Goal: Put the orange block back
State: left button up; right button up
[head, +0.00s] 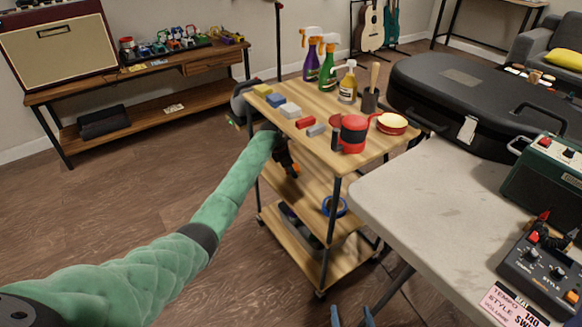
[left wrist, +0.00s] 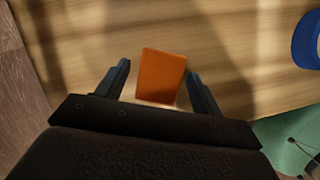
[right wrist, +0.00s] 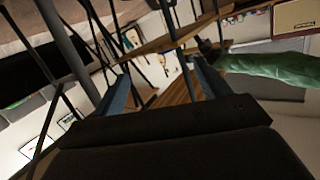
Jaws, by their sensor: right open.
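The orange block (left wrist: 160,75) is between the fingers of my left gripper (left wrist: 158,85) in the left wrist view, with narrow gaps at its sides. In the head view my left arm reaches to the cart's middle shelf, and my left gripper (head: 287,163) is dark and partly hidden under the top shelf. A bit of the orange block (head: 295,171) shows beside it. Whether the block rests on the shelf is unclear. My right gripper (right wrist: 158,88) is open and empty; its fingertips show at the bottom of the head view (head: 351,316).
The wooden cart's top (head: 345,107) holds coloured blocks, spray bottles, a red mug (head: 352,133) and a bowl (head: 392,123). Blue tape (head: 335,206) lies on the middle shelf. A pale table (head: 430,200) with a guitar case (head: 470,95) stands to the right.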

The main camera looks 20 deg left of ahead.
jog(key=shift+w+r, duration=0.1)
pick_arm(q)
jog(key=shift+r, duration=0.3)
jog(key=v, duration=0.3)
jog(key=s+a, duration=0.1)
jog(key=s+a+p, duration=0.1)
jog(key=a, duration=0.1)
jog(key=s+a, duration=0.1)
jog(key=a, duration=0.1)
jog(key=shift+a+f, duration=0.1)
jog(key=shift+f, duration=0.05)
jog(key=s+a, duration=0.2)
jog(key=a, duration=0.3)
jog(key=shift+s+a+p, duration=0.15)
jog(key=shift+s+p, duration=0.25)
jog(key=shift+p, duration=0.05)
pick_arm(e)
jog(key=s+f+g, duration=0.3)
jog(key=s+f, duration=0.3)
jog(key=f, duration=0.3)
jog(key=s+d+f+g+h, duration=0.1)
jog(key=s+f+g, duration=0.3)
jog(key=f, duration=0.6)
jog(key=s, duration=0.2)
jog(key=shift+s+d+g, duration=0.25)
jog(key=shift+s+g, duration=0.05)
jog(key=shift+s, duration=0.05)
jog(key=shift+f, duration=0.1)
